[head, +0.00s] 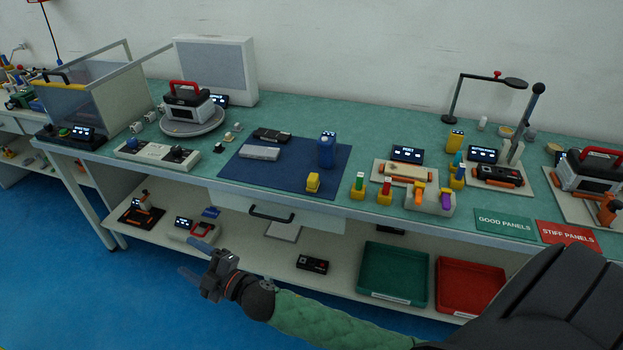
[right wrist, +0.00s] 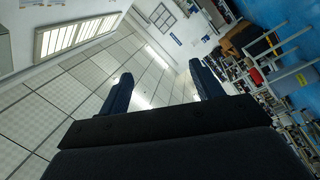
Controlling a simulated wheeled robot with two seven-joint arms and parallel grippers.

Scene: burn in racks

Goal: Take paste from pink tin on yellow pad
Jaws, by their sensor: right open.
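I cannot make out a pink tin or a yellow pad in the head view. Small round containers stand at the back right of the bench, a yellowish one (head: 507,131) and a grey one (head: 530,135); their contents are too small to tell. My right gripper (head: 193,259) is open and empty in front of the lower shelf, well below and left of them. In the right wrist view its two fingers (right wrist: 163,88) stand apart with only the ceiling and room behind. My left gripper is not in view.
The green bench (head: 375,137) carries a dark blue mat (head: 240,172), a blue container (head: 326,150) and several small bottles (head: 385,190). A lamp stand (head: 455,100) rises at the back right. A green tray (head: 393,273) and red tray (head: 470,285) sit on the lower shelf.

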